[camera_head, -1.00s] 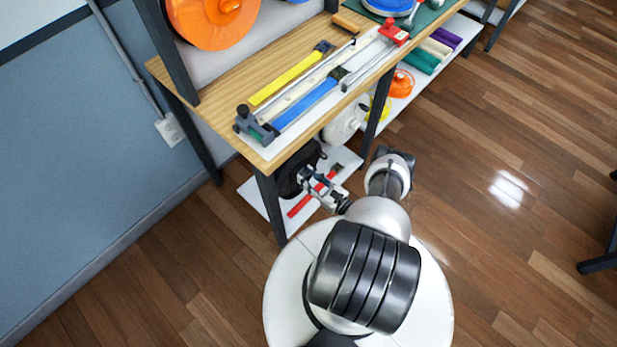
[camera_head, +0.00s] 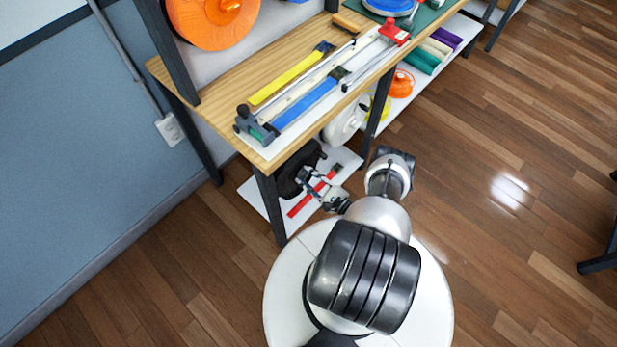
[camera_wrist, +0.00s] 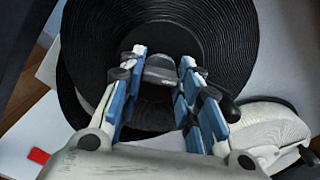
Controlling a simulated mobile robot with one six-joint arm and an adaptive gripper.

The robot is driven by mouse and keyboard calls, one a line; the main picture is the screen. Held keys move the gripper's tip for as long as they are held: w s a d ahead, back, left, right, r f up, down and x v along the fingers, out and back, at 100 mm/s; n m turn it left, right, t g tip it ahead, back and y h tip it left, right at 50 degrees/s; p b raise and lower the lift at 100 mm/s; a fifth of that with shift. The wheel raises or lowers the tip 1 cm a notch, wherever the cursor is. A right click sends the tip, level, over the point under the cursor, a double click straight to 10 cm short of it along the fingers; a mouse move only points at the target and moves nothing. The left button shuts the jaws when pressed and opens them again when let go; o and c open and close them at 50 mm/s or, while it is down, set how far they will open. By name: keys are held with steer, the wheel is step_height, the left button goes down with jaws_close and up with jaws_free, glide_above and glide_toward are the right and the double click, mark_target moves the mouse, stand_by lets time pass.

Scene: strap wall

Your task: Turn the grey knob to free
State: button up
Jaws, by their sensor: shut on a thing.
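The grey knob (camera_wrist: 160,70) shows in the wrist view at the middle of a black strap reel (camera_wrist: 225,35). My gripper (camera_wrist: 161,62) has one blue-padded finger on each side of the knob and is shut on it. The knob's lower part and the reel's hub are partly hidden by the fingers and shadow. In the head view my gripper (camera_head: 305,177) is at the black reel (camera_head: 311,154) under the bench's near end. The knob cannot be made out there.
A white reel (camera_wrist: 265,130) is close to the right of my fingers. The wooden bench top (camera_head: 215,112) lies above, with a dark leg (camera_head: 270,207) left of my gripper. A red strap (camera_head: 300,205) lies on the lower shelf.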

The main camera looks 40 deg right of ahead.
steer(key=n, duration=0.5)
steer(key=shift+n, duration=0.3)
steer(key=n, duration=0.5)
steer(key=shift+n, duration=0.3)
steer(key=shift+r, duration=0.1)
steer(key=o, duration=1.1)
steer(key=shift+s, duration=0.1)
steer(key=s, duration=0.8)
steer(key=s+d, duration=0.1)
steer(key=s, duration=0.2)
steer(key=shift+s, duration=0.4)
